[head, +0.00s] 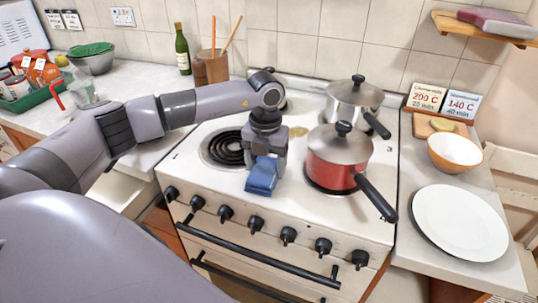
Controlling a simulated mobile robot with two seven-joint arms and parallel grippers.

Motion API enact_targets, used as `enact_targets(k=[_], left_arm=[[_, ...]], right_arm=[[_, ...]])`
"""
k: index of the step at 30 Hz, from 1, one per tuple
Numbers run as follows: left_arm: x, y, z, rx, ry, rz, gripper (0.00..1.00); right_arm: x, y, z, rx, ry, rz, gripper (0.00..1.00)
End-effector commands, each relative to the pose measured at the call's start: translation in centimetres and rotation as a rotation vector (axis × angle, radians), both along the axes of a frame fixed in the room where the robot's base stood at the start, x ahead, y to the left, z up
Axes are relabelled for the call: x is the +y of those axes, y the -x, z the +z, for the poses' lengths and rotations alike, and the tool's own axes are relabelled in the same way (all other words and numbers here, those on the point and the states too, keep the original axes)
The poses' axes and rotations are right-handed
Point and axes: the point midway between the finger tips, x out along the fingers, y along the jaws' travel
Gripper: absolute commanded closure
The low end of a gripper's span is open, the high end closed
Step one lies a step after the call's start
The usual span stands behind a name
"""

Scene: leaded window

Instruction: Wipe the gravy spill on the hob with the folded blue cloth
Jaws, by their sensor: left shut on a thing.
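My left gripper (264,152) points down over the hob (223,185) and is shut on the folded blue cloth (262,177). The cloth hangs below the fingers near the front middle of the hob, beside the black coil ring (226,149). I cannot tell whether it touches the hob surface. A tan-brown patch, the gravy spill (298,132), shows on the hob behind and right of the gripper, partly hidden by it and the pans. My right gripper is not in view.
A red saucepan (330,176) stands right of the cloth, its black handle jutting over the front edge. A steel lidded pot (352,97) stands behind it. A green bottle (182,50) stands at the back left.

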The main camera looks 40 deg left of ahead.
Motion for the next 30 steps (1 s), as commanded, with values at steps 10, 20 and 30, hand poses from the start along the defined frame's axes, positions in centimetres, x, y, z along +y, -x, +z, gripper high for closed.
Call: enact_targets(k=[10,20,30], left_arm=[[-0.4,1.7,-0.2,0.002,0.0,0.001,0.53],[-0.4,1.7,0.4,0.002,0.001,0.0,0.53],[-0.4,1.6,4.0,0.0,0.001,0.0,0.53]], right_arm=[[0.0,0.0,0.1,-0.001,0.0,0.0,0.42],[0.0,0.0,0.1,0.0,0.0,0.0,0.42],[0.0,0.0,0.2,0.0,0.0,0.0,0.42]])
